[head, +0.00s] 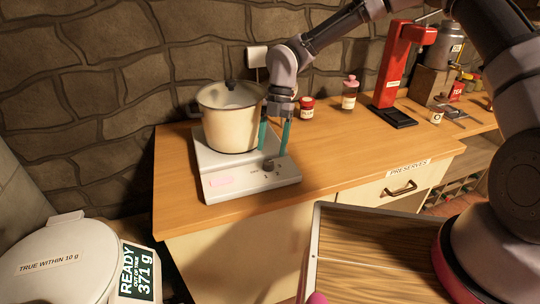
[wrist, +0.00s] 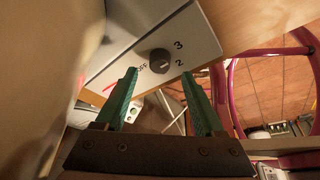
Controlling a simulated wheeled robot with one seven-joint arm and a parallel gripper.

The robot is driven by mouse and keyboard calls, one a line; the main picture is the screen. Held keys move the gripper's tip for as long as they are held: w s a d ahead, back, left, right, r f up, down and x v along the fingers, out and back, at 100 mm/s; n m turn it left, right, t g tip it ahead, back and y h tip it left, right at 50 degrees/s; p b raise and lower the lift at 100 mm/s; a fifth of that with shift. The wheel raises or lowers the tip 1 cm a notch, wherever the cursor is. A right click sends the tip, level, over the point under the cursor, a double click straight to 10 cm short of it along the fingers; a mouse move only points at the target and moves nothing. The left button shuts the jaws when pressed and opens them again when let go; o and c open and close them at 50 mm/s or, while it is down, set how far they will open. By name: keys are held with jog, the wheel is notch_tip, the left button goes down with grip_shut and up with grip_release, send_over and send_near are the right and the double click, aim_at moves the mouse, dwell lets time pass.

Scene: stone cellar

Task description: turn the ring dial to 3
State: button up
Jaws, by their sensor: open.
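The ring dial is a small dark round knob (head: 269,164) on the sloped front panel of a pale hot plate (head: 240,187). In the wrist view the dial (wrist: 159,61) shows with the numerals 3 and 2 printed to its right and smaller, partly hidden lettering to its left. I cannot tell clearly where its mark points. My gripper (head: 274,151) points down just above the dial, its two green fingers open and empty. In the wrist view the fingertips (wrist: 159,73) lie on either side of the dial, apart from it.
A cream pot (head: 229,130) with a dark-knobbed lid stands on the hot plate, close beside my gripper. A red-lidded jar (head: 306,108), a pink-topped bottle (head: 349,93) and a red press (head: 397,65) stand behind on the wooden counter (head: 360,150). The counter's front right is clear.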

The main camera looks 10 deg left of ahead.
jog(key=v, duration=0.6)
jog(key=shift+w+r, duration=0.2)
jog(key=shift+r, duration=0.05)
